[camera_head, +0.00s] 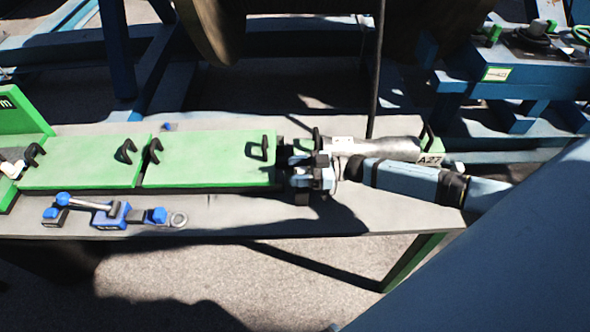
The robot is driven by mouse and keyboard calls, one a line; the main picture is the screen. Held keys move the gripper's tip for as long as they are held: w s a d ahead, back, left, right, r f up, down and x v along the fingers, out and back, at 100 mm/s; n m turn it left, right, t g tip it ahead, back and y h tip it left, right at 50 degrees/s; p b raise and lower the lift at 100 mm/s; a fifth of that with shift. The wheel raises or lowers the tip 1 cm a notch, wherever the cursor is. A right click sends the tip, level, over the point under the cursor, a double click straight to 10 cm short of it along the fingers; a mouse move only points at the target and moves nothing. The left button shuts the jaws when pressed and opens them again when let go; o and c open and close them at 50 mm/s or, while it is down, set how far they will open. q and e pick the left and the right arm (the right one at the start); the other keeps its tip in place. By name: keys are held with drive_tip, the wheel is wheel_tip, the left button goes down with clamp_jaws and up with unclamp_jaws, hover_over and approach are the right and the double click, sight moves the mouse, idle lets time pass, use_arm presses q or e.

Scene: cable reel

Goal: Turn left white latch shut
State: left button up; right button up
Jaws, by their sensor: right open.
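A white latch piece (12,168) shows at the far left end of the green-covered bench unit, beside a dark cylinder and partly cut off by the picture edge. Another small white part (343,141) lies just behind my right gripper, on the grey metal cylinder. The green covers (210,158) with black handles lie flat between them. My right gripper (308,172) is open at the right end of the covers, its arm coming in from the right. It overlaps dark and white parts there, and I cannot tell whether it touches them. My left gripper is not in view.
The grey table (250,218) carries a blue clamp-like tool (110,214) with a metal ring at front left. A dark vertical cable (376,75) hangs behind. The front table strip is mostly clear.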

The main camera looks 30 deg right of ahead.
use_arm(q)
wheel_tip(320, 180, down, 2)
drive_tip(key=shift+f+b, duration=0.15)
drive_tip(key=shift+b, duration=0.95)
use_arm(e)
drive_tip(key=v, duration=1.3)
